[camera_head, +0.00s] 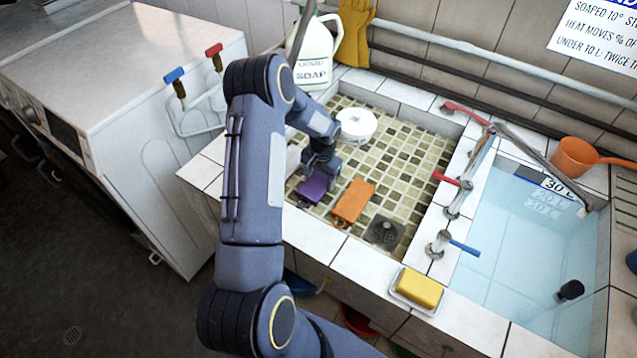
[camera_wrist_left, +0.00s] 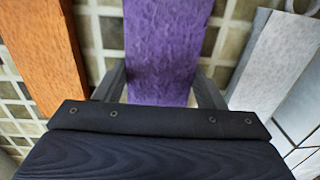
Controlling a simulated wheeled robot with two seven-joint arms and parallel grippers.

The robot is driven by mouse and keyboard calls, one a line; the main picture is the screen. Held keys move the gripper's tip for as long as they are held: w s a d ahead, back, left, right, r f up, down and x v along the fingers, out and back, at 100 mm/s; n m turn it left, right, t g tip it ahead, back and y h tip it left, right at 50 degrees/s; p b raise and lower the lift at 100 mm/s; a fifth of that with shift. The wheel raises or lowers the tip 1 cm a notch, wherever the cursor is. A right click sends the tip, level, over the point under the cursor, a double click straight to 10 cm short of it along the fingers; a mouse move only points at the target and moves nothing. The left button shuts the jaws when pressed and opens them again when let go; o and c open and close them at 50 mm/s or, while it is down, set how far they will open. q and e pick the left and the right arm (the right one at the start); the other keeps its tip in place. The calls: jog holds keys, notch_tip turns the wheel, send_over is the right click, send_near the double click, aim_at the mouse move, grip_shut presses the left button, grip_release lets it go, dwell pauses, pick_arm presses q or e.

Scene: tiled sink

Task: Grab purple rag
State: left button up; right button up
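The purple rag (camera_head: 311,190) lies in the tiled left basin in the head view, partly hidden by my gripper. My left gripper (camera_head: 318,174) points down over it. In the left wrist view the purple rag (camera_wrist_left: 165,45) runs between the two fingers of my left gripper (camera_wrist_left: 160,92), one finger on each side. The fingers are spread about as wide as the rag, and no clear squeeze on it shows. Whether they touch its edges is hard to tell. My right gripper is in neither view.
An orange rag (camera_head: 352,202) lies right of the purple one; a whitish rag (camera_wrist_left: 276,60) lies on its other side. A white round container (camera_head: 356,125) stands behind. A drain (camera_head: 384,232) and the tiled basin rim are near. The right basin (camera_head: 520,235) holds water.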

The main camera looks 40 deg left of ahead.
pick_arm(q)
jog(key=c, duration=0.4)
jog(key=shift+o, duration=0.2)
jog(key=shift+r, duration=0.1)
